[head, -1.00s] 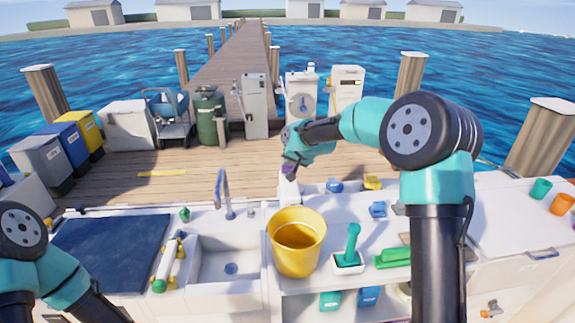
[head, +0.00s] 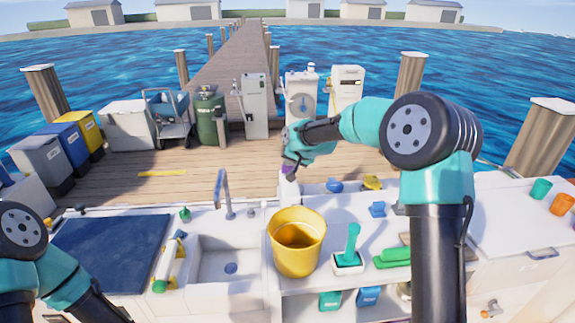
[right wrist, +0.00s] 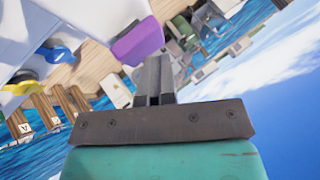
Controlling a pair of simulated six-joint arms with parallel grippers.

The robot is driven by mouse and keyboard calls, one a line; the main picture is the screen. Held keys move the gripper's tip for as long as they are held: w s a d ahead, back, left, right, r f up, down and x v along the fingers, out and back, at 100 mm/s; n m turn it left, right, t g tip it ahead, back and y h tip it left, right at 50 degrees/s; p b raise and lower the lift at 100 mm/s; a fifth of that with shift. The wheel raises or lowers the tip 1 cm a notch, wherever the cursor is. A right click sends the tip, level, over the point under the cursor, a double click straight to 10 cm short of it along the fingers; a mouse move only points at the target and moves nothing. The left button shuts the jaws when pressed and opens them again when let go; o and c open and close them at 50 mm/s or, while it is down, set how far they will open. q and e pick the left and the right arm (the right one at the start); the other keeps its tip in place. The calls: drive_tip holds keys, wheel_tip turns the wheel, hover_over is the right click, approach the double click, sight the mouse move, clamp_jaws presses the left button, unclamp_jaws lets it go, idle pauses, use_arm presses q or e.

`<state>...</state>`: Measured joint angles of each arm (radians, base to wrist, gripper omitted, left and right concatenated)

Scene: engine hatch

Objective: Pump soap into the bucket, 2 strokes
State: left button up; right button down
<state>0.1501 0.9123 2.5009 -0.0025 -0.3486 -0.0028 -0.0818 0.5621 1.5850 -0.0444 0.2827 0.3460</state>
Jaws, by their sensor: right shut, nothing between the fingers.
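The yellow bucket (head: 297,258) stands upright on the white counter, right of the sink. I cannot tell whether there is soap in it. Behind it stands a white soap bottle (head: 288,191) with a purple pump head (head: 288,169). My right gripper (head: 290,161) is at the pump head, pointing down. In the right wrist view, the purple pump head (right wrist: 138,40) lies just beyond the shut, empty fingertips (right wrist: 153,72). I cannot tell whether they touch it. My left arm shows at lower left, but its gripper is out of frame.
A sink (head: 228,262) with a faucet (head: 223,194) is left of the bucket. A green brush in a white holder (head: 348,262) and a green scrubber (head: 392,258) are to its right. Blue and yellow items sit behind. A dark blue panel (head: 108,252) covers the left counter.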

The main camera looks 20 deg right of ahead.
drive_tip(key=shift+r, duration=1.25)
drive_tip(key=shift+r, duration=2.5)
